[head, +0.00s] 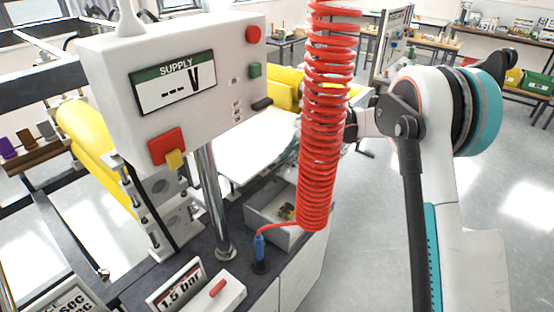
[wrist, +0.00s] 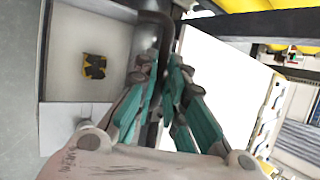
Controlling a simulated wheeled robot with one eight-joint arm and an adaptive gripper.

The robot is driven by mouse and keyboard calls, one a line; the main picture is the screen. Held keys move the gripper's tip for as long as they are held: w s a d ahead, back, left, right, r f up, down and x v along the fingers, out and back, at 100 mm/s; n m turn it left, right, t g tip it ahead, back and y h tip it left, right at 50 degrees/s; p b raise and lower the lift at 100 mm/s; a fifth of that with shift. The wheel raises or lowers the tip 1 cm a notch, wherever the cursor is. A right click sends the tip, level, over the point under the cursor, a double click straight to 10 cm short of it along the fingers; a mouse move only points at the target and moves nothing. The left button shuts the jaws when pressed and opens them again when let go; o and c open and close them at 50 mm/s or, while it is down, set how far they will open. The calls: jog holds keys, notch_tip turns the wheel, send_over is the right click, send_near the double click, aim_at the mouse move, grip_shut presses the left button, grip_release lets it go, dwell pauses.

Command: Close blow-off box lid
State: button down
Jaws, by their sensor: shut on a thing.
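The blow-off box (head: 262,228) is a grey-white box at the edge of the dark bench, open at the top. In the wrist view its open inside (wrist: 75,30) shows at left. My gripper (head: 291,153) is mostly hidden behind the red coil in the head view, near the far side of the box. In the wrist view the green-padded fingers of my gripper (wrist: 168,72) are close together around a dark bar-like part (wrist: 154,32), seemingly of the lid. The rest of the lid cannot be made out clearly.
A red coiled hose (head: 325,120) hangs in front of the box, ending at a blue nozzle (head: 259,248). A supply panel (head: 175,85) stands on a metal post at left. A yellow-black item (wrist: 95,66) lies in the box. A white surface (wrist: 225,75) lies beyond.

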jog(key=shift+s+d+f+n+t+y+b, duration=0.5)
jog(key=shift+s+d+f+y+b, duration=0.75)
jog(key=shift+f+b, duration=1.25)
jog(key=shift+s+d+f+n+t+y+b, duration=0.15)
jog(key=shift+s+d+f+t+y+b, duration=1.05)
jog(key=shift+f+b, duration=1.3)
jog(key=shift+s+d+f+n+t+y+b, duration=0.3)
jog(key=shift+s+d+f+y+b, duration=0.45)
jog(key=shift+d+f+b, duration=1.6)
jog(key=shift+a+r+b, duration=0.1)
jog(key=shift+a+b, duration=0.55)
jog(key=shift+a, duration=0.1)
jog(key=shift+s, duration=0.1)
jog(key=c, duration=1.7)
grip_release()
jog(key=shift+f, duration=0.2)
jog(key=shift+o, duration=0.2)
jog(key=shift+r, duration=0.1)
